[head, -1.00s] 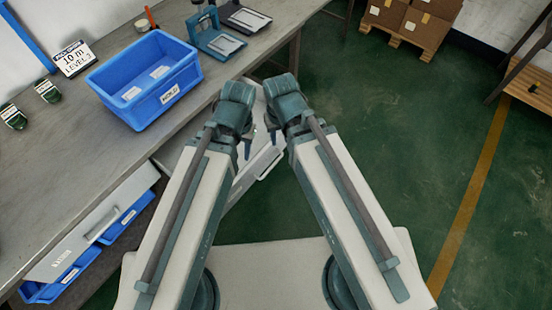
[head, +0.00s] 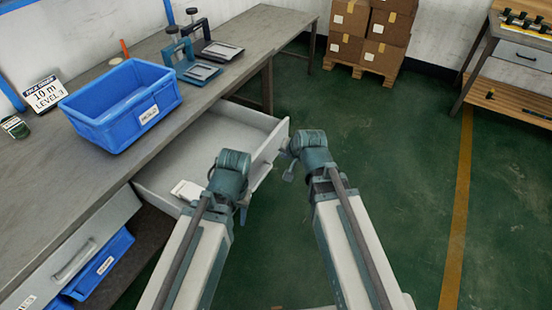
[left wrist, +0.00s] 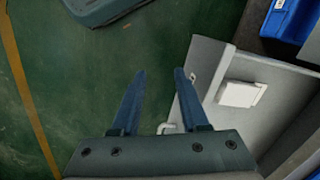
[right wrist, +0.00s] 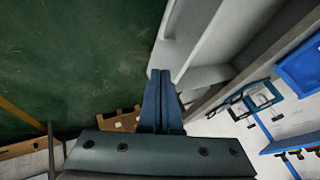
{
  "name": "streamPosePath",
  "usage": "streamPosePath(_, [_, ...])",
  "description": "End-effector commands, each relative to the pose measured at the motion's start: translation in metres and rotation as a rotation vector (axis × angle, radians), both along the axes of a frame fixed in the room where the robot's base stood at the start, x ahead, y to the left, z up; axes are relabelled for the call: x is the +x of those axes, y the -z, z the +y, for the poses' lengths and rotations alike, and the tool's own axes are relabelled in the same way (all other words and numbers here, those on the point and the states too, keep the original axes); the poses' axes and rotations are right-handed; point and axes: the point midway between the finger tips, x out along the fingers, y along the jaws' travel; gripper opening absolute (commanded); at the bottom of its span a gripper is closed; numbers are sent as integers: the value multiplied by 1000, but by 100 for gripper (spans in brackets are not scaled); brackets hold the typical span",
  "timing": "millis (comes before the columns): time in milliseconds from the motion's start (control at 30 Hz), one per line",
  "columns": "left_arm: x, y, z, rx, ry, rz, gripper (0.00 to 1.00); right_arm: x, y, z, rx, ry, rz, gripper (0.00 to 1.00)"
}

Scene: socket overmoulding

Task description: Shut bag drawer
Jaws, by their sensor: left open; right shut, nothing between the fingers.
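The bag drawer (head: 225,136) is pulled out from under the bench, with a white packet (head: 187,190) lying inside at its near end. The drawer also shows in the left wrist view (left wrist: 275,75), with the packet (left wrist: 241,93) inside. My left gripper (head: 243,212) is open and empty, by the near end of the drawer front. In the left wrist view its fingers (left wrist: 160,72) point past the front panel, close to a pale handle (left wrist: 168,128). My right gripper (head: 289,172) is shut and empty, outside the drawer's far front corner. Its closed fingers (right wrist: 161,75) overlap the drawer's edge in the right wrist view.
A shut grey drawer (head: 95,235) and blue bins (head: 105,265) are under the bench at left. A blue bin (head: 125,105) and clamp fixtures (head: 195,65) stand on the bench (head: 45,175). Cartons (head: 370,35) stand on a pallet. The green floor at right is clear.

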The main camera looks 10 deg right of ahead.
Motion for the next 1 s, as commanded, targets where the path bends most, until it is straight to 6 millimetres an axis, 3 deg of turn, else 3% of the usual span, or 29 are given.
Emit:
streamPosePath(567, [0,81,0,0,0,0,44,56,81,15,-2,-2,1,0])
streamPosePath(800, [0,76,0,0,0,0,44,73,76,40,-1,-3,1,0])
streamPosePath(1000, [0,75,0,0,0,0,44,78,76,47,-2,-2,1,0])
